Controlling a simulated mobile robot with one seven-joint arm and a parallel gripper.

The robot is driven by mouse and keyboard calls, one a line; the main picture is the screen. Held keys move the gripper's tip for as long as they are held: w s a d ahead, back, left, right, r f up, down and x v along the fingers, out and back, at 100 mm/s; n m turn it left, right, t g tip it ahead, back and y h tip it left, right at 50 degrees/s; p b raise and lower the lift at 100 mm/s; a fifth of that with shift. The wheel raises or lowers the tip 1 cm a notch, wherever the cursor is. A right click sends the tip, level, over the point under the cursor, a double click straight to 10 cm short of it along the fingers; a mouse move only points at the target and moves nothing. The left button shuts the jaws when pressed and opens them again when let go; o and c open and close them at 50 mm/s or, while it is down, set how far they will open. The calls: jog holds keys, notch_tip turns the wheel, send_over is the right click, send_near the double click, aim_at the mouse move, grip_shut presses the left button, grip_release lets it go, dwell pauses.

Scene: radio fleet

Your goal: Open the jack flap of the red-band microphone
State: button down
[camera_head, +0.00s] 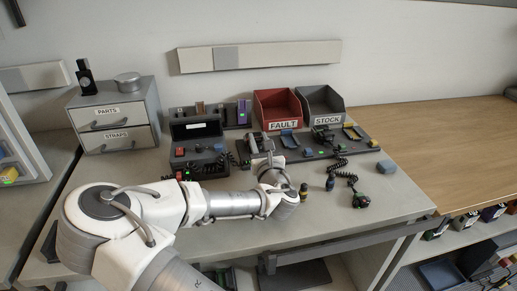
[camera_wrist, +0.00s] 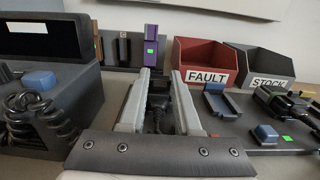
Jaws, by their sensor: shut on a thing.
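My gripper (camera_head: 259,160) is at the middle of the bench, at the front of the grey station with small devices. In the wrist view its two pale fingers (camera_wrist: 158,105) stand on both sides of a dark thing with a cord (camera_wrist: 157,117) and are shut on it. I cannot tell from its visible part which microphone it is. No red band or jack flap can be made out clearly; my arm and fingers hide part of the area.
A red FAULT bin (camera_head: 283,125) and a grey STOCK bin (camera_head: 328,121) stand at the back. A dark case (camera_head: 196,130) is left of my gripper. A drawer unit (camera_head: 118,118) stands at the back left. The bench's front right is mostly clear.

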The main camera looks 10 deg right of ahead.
aim_at(259, 140)
dwell(0.3)
jog(key=c, duration=0.8)
grip_release()
jog(key=shift+r, duration=0.15)
notch_tip(259, 140, up, 4)
jog(key=shift+r+p, duration=0.2)
jog(key=shift+p, duration=1.05)
jog(key=s+d+r+p, duration=0.3)
jog(key=s+d+r, duration=0.3)
jog(key=d, duration=0.4)
